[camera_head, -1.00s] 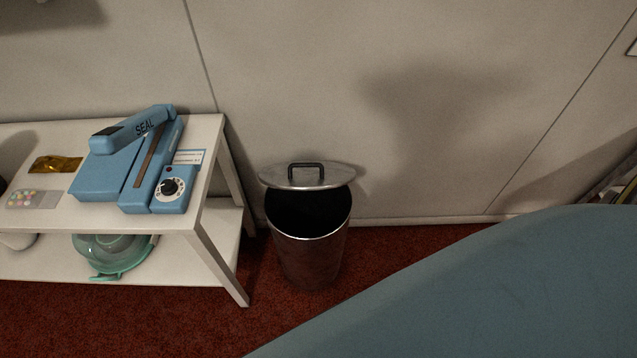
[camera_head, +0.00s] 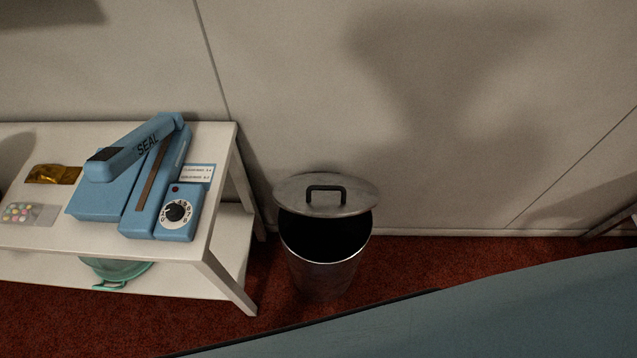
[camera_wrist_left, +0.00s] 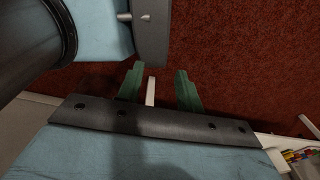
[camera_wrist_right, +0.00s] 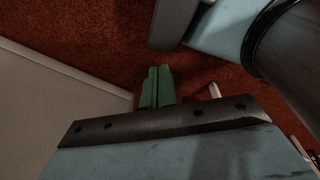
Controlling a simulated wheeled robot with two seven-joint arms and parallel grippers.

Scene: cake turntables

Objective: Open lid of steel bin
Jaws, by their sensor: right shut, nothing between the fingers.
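The steel bin (camera_head: 325,278) stands upright on the red carpet by the wall in the head view. Its round lid (camera_head: 300,200) with a dark handle (camera_head: 326,188) is raised at the back rim and tilted, so the dark inside shows at the front. My left gripper (camera_wrist_left: 160,88) is open, with green fingers apart and nothing between them. My right gripper (camera_wrist_right: 158,86) is shut, its green fingers together and empty. Neither gripper shows in the head view, and the bin is not recognisable in either wrist view.
A white shelf table (camera_head: 222,205) stands close left of the bin, carrying a blue sealer (camera_head: 135,190). A teal bowl (camera_head: 118,270) sits on its lower shelf. The pale wall (camera_head: 440,120) is behind the bin. A blue surface covers the lower right of the head view.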

